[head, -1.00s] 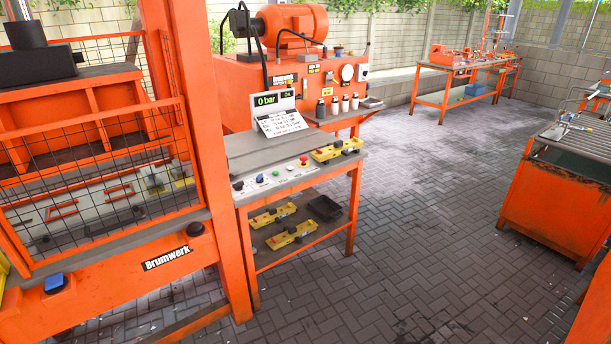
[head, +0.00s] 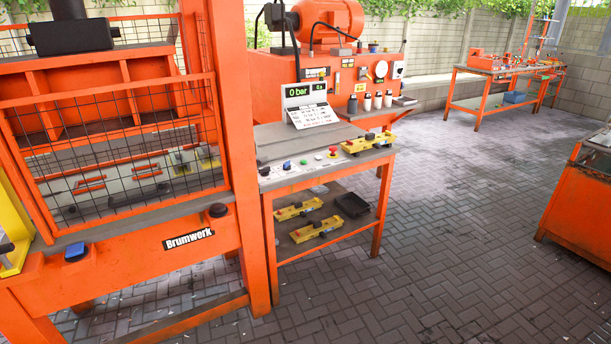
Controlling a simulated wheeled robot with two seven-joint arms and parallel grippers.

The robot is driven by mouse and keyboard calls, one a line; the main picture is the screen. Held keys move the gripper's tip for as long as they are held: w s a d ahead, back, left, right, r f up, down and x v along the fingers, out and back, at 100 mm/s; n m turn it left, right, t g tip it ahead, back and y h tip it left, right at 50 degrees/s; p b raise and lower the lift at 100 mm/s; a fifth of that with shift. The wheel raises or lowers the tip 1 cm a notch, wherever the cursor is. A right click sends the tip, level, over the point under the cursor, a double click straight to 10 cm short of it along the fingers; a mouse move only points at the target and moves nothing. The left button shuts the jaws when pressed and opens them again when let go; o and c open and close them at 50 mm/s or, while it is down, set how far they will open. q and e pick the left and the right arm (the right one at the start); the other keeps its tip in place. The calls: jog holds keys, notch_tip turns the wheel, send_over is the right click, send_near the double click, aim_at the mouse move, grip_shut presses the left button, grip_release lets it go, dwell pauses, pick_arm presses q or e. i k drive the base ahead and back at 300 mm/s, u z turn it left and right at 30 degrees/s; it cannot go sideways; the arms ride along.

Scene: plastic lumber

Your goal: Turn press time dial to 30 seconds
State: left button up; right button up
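The press control strip (head: 305,171) runs along the front edge of a small orange table beside the press. It carries a black knob (head: 264,171), a blue knob (head: 287,165), a green button (head: 318,157) and a red button (head: 333,151). I cannot tell which control is the press time dial, and its markings are too small to read. A display (head: 307,92) on the table reads 0 bar, with a smaller second readout. A white panel of printed text (head: 317,112) sits below it. Neither gripper is in view.
The orange press with its mesh guard (head: 110,130) and Brumwerk label (head: 188,240) stands left of the table. Yellow tools (head: 368,143) lie on the tabletop and the lower shelf (head: 330,232). The paved floor (head: 450,230) to the right is open. An orange bench (head: 580,205) stands at the far right.

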aim_at(286, 166)
jog(key=z, duration=0.5)
jog(key=i, duration=1.6)
jog(key=u, duration=1.1)
jog(key=i, duration=0.85)
jog(key=u, duration=0.85)
